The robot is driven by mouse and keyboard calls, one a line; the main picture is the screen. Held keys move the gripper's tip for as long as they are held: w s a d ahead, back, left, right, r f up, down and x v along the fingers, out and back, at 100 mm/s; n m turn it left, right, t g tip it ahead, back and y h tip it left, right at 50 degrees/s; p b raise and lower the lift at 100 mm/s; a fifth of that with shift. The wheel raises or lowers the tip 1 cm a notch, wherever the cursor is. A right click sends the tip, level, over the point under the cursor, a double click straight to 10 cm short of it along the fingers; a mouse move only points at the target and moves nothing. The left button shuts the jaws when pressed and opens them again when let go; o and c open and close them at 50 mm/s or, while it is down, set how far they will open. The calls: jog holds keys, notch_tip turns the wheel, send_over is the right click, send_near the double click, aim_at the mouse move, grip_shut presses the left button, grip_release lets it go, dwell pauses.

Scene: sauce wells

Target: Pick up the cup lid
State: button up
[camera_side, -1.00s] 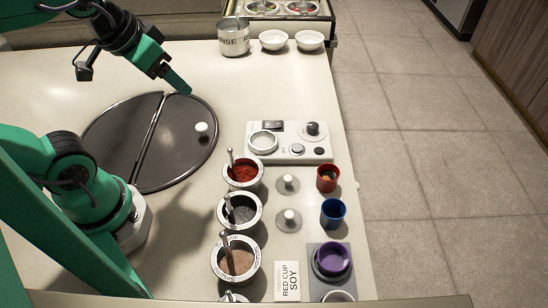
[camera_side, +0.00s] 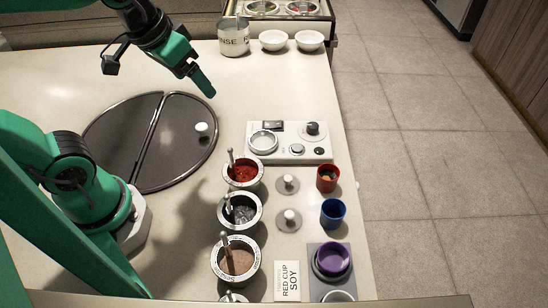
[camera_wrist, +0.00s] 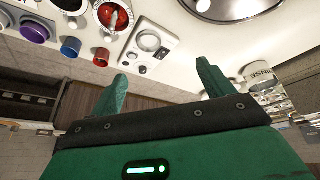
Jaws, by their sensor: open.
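Two grey round lids with pale knobs lie on the counter between the sauce wells and the cups: an upper lid (camera_side: 287,184) and a lower lid (camera_side: 288,220). I cannot tell which is the cup lid. A red cup (camera_side: 327,178), a blue cup (camera_side: 333,212) and a purple cup (camera_side: 333,259) stand to their right. My gripper (camera_side: 209,93) is in the air above the counter's far part, well away from the lids. In the wrist view my gripper (camera_wrist: 163,85) has its two fingers spread with nothing between them.
Several sauce wells (camera_side: 256,226) with spoons line the counter left of the lids. A white device (camera_side: 290,153) sits beyond them. A large dark round cover (camera_side: 105,140) with a knob is at left. A rinse pot (camera_side: 233,50) and white bowls (camera_side: 273,47) stand at the back.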

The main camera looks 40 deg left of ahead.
jog(key=w+d+f+g, duration=0.2)
jog(key=w+d+f, duration=0.4)
jog(key=w+d, duration=0.15)
jog(key=n+g, duration=0.2)
jog(key=g, duration=0.1)
send_over(288, 178)
notch_tip(288, 178, down, 10)
jog(key=shift+s+r, duration=0.1)
jog(key=shift+f, duration=1.4)
jog(key=shift+f, duration=0.1)
jog(key=shift+f, duration=2.5)
jog(key=c, duration=1)
